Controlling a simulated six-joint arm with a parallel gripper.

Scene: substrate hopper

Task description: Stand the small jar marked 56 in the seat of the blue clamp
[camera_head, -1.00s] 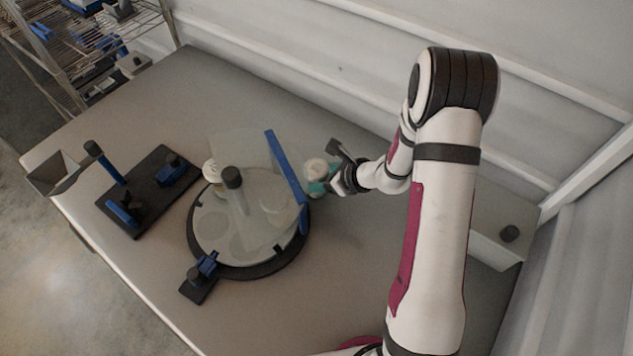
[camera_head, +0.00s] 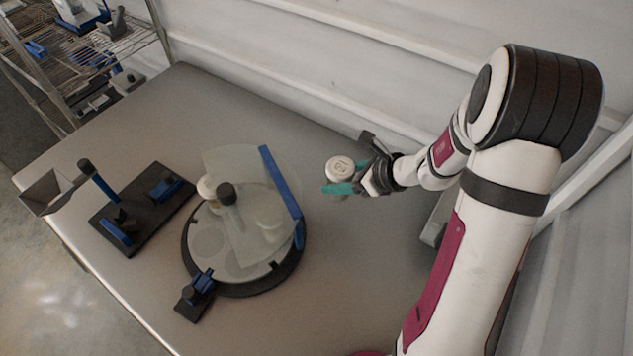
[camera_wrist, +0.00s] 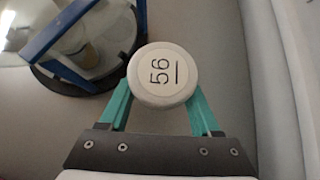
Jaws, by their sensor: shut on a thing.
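The small jar marked 56 (camera_wrist: 163,75) has a white lid, and the number reads clearly in the wrist view. My gripper (camera_wrist: 160,104), with teal fingers, is shut on this jar. In the head view the jar (camera_head: 340,167) is in my gripper (camera_head: 343,186), to the right of the turntable, apparently above the table. Blue clamp-like parts show on a black base plate (camera_head: 142,215) at the left: one toward its right end (camera_head: 165,187), another near its front (camera_head: 117,230). I cannot tell their seats clearly.
A round turntable (camera_head: 210,240) with clear panels and a blue upright bar (camera_head: 281,197) stands between my gripper and the black plate. Another white-lidded jar (camera_head: 206,187) is at its back left. A funnel-shaped hopper (camera_head: 45,192) is at the far left.

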